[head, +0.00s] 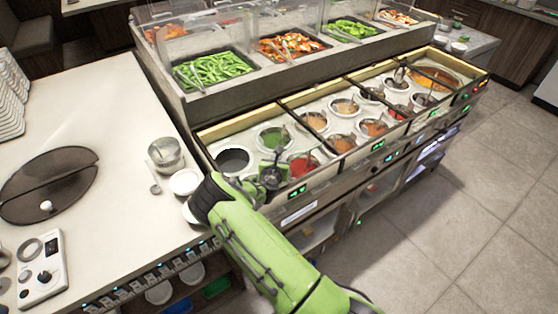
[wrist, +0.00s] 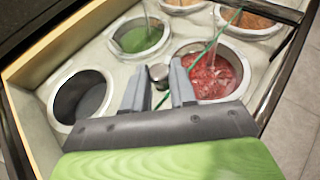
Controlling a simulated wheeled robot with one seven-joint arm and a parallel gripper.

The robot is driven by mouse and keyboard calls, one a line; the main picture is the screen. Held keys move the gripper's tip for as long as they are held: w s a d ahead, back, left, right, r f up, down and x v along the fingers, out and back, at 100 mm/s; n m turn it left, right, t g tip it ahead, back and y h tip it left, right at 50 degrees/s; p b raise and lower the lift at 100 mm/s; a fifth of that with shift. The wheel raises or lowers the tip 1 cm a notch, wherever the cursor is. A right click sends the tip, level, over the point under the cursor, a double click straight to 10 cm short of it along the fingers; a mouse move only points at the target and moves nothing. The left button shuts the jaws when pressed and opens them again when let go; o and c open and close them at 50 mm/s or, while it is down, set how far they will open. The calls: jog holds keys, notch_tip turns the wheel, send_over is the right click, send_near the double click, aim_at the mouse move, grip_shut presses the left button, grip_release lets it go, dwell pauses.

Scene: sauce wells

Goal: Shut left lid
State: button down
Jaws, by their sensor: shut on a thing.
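The left section of the sauce counter (head: 205,135) stands open to view, with a dark empty-looking well (head: 233,160), a green sauce well (head: 272,138) and a red sauce well (head: 303,164). My gripper (head: 270,178) is over its front part. In the wrist view the fingers stand on either side of a small round metal knob (wrist: 158,72), between the dark well (wrist: 82,98) and the red sauce (wrist: 210,75). A thin green line (wrist: 212,40), like the edge of a clear pane, runs from the fingers toward the back. The lid's outline is otherwise unclear.
More sauce wells (head: 344,106) with ladles continue to the right. Food trays (head: 215,68) under clear guards stand behind. On the left worktop (head: 110,105) are a metal pot (head: 166,153), white bowls (head: 186,181) and a dark round split plate (head: 48,178). Floor at right is clear.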

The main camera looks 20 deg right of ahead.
jog(key=c, duration=0.9)
grip_release()
jog(key=v, duration=1.5)
jog(key=shift+s+a+r, duration=0.1)
jog(key=shift+s+a, duration=0.15)
jog(key=shift+a, duration=0.05)
